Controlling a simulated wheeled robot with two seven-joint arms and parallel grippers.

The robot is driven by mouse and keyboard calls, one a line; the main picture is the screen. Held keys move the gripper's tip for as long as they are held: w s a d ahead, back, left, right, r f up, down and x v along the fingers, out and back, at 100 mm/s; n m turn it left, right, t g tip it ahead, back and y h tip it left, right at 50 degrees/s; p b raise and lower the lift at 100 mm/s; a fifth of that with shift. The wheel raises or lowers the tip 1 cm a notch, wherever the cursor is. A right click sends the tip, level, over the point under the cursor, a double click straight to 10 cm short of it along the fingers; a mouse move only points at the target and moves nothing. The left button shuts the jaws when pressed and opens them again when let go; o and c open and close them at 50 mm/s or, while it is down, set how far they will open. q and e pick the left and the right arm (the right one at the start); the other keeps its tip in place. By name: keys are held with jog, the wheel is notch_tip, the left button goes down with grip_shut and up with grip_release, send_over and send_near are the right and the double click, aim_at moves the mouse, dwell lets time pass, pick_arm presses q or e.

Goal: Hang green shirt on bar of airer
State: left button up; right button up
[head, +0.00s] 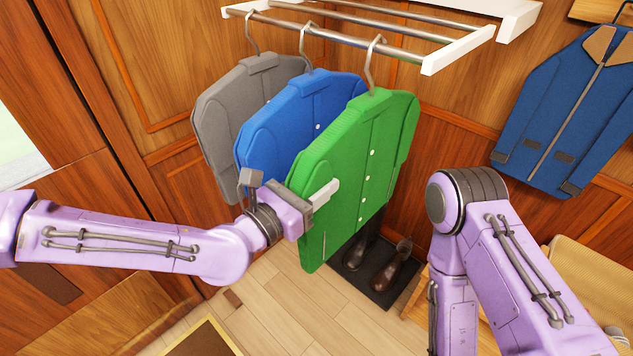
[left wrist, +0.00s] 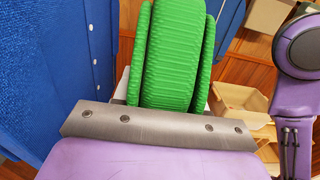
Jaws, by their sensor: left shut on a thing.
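The green shirt (head: 352,160) hangs upright from a grey hook in the middle of the head view. The hook's top (head: 376,42) meets the front bar (head: 330,36) of the white-ended airer (head: 458,50); I cannot tell for certain whether it rests on the bar. My left gripper (head: 322,194) is shut on the green shirt at its near side edge. In the left wrist view the shirt's ribbed edge (left wrist: 172,55) stands between the fingers. My right arm shows at the right, but its gripper is out of view.
A blue shirt (head: 270,120) and a grey shirt (head: 225,105) hang close to the left of the green one. A blue jacket (head: 570,110) hangs on the right wall. Brown boots (head: 391,268) stand on a dark mat (head: 378,292) below. A wooden bench (head: 590,275) is at lower right.

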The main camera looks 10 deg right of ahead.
pick_arm(q)
jog(key=o, duration=1.2)
jog(key=shift+o, duration=0.2)
jog(key=p+v, duration=0.4)
jog(key=v, duration=0.6)
jog(key=shift+s+a, duration=0.2)
